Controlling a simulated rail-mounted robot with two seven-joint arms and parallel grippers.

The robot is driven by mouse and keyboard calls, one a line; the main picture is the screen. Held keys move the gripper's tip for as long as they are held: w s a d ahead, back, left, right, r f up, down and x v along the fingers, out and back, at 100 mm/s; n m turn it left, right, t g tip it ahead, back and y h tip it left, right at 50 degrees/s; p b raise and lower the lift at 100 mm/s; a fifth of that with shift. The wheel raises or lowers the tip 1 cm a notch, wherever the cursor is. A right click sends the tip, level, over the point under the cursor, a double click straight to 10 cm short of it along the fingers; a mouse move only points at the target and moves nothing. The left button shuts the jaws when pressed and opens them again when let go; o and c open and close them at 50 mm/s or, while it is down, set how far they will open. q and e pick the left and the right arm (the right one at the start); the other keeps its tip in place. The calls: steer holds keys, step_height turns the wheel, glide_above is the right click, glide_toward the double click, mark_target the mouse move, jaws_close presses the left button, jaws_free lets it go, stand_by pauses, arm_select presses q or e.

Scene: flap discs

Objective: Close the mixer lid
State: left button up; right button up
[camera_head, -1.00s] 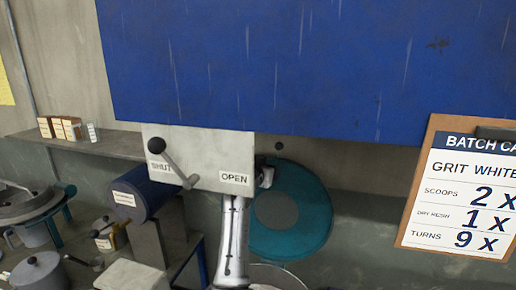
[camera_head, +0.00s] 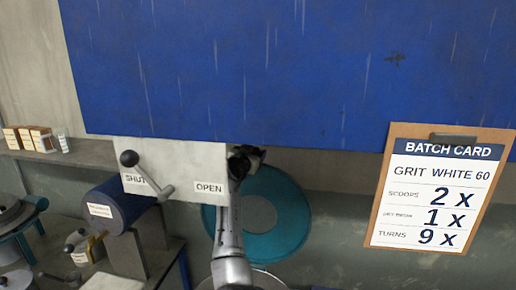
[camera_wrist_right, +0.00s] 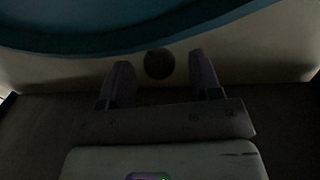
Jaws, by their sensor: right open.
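The mixer lid appears to be the teal round disc (camera_head: 278,225), which stands raised against the back wall in the head view; its left part is hidden by my right arm. My right gripper (camera_head: 247,158) is at the lid's upper left edge. In the right wrist view its two fingers (camera_wrist_right: 163,78) are apart, with a dark round knob (camera_wrist_right: 159,63) between or just beyond their tips. I cannot tell if they touch it. The teal rim (camera_wrist_right: 130,43) curves above the fingers. My left gripper is not in view.
A large blue panel (camera_head: 290,70) hangs above. A batch card (camera_head: 437,190) is on the right. A blue cylinder (camera_head: 108,208) lies at the lower left.

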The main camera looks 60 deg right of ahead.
steer(key=shift+x, duration=2)
jaws_close()
